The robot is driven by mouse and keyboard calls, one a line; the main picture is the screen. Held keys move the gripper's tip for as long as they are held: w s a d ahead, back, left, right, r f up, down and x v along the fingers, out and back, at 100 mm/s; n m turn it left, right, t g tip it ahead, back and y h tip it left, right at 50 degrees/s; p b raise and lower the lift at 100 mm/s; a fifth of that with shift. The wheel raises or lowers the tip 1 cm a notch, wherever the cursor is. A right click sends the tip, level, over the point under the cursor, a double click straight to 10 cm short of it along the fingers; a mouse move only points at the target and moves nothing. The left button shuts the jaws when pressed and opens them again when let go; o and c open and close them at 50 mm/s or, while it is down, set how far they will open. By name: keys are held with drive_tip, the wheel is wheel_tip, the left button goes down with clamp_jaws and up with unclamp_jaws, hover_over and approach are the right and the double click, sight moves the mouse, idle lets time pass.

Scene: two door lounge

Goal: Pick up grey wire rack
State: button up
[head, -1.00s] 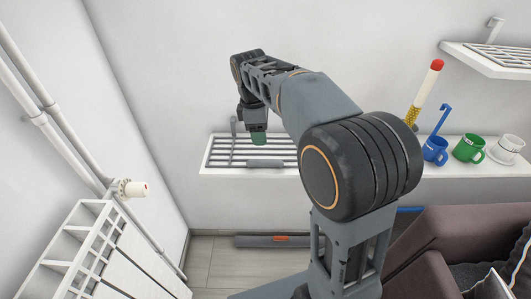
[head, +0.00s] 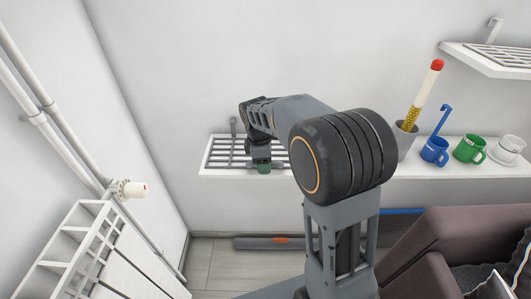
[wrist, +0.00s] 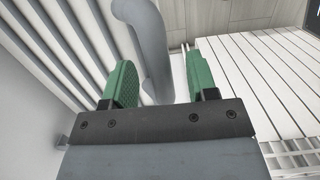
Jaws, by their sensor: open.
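The grey wire rack (head: 218,152), a row of parallel bars, lies on the left end of the white wall shelf. A grey upright piece (head: 233,126) stands at its back. My gripper (head: 263,168) is over the front of the rack and covers part of it. In the wrist view, its green fingers (wrist: 160,88) are apart. A thick, curved grey bar (wrist: 148,40) lies between and beyond them, nearer the left finger. I cannot tell whether they touch. The rack's bars (wrist: 58,40) show at upper left.
A brown sofa (head: 450,235) is at right, a white radiator (head: 85,240) at left.

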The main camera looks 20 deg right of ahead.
drive_tip(key=shift+d+f, duration=0.1)
drive_tip(key=shift+f, duration=0.6)
clamp_jaws()
